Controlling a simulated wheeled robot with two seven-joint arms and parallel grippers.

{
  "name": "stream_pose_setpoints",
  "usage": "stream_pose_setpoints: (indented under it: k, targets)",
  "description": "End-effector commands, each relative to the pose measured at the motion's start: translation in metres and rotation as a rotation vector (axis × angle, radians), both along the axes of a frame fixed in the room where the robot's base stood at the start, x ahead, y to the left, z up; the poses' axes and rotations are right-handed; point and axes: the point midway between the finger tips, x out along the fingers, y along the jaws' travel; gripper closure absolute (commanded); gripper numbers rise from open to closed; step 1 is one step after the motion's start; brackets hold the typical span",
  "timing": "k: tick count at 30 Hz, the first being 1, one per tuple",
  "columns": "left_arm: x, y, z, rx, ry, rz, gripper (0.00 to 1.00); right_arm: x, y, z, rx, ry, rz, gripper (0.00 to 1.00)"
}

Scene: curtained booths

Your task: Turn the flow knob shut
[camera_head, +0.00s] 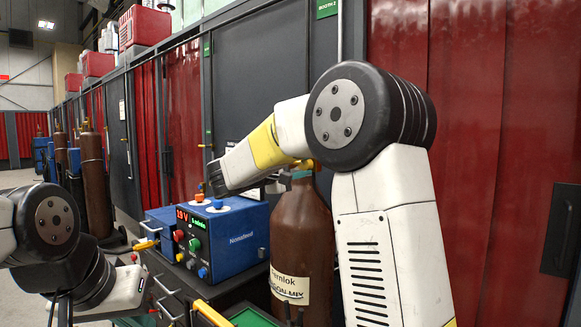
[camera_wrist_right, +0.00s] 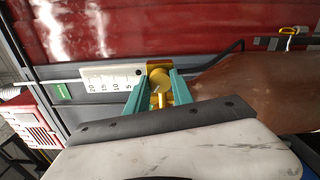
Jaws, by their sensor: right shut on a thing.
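The flow knob (camera_wrist_right: 158,77) is a small gold-yellow fitting in the right wrist view. It sits at the end of a pale flow scale (camera_wrist_right: 108,79) marked 20, 15, 10, 5. My right gripper (camera_wrist_right: 160,90) has its two teal fingers closed around the knob, one on each side. The fingers cover part of it, and its exact turn cannot be read.
A blue welding unit (camera_head: 236,237) with a red display and coloured knobs stands left of the cylinder, on a dark cart. Red curtains (camera_head: 490,130) and grey booth panels stand close behind. More cylinders (camera_head: 93,180) stand further left. The aisle floor there is partly open.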

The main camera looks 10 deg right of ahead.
Motion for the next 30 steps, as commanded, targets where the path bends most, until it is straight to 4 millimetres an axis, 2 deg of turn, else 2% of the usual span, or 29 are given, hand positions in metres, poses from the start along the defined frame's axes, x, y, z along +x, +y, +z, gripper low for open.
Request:
stream_pose_setpoints:
  k: [30]
  targets:
    - [0.0,0.0,0.0,0.0,0.0,0.0,1.0,0.0002,0.0014,-0.0017,-0.594,0.765,0.004,1.0]
